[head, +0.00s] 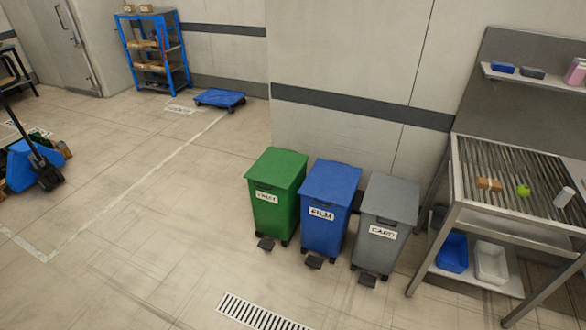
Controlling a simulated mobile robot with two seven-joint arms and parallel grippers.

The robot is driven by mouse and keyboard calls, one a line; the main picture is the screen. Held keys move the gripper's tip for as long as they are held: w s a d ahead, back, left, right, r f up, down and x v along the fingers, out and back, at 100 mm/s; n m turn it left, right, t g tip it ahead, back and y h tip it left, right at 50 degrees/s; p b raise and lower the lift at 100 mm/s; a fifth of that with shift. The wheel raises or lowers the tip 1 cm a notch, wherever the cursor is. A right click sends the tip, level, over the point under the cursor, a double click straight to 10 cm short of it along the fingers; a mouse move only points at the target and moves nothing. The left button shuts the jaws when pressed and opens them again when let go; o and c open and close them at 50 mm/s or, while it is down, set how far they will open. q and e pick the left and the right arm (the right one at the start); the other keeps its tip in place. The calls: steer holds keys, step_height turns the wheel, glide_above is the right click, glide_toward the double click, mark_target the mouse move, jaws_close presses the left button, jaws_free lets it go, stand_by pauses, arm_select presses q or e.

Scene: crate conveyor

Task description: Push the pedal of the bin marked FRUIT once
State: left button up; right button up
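The bin marked FRUIT (276,212) is the green one at the left of a row of three in the head view. Its label (266,197) is small and blurred, but seems to read FRUIT. Its lid (277,167) is shut. Its dark pedal (266,243) sticks out at the floor in front of it. Neither of my grippers shows in this view, so I cannot see where they are relative to the bin.
A blue FILM bin (324,230) and a grey CARD bin (379,247) stand to the right, each with a pedal. A slatted metal table (452,195) stands farther right. A floor grate (258,312) lies in front. Floor left of the bins is clear.

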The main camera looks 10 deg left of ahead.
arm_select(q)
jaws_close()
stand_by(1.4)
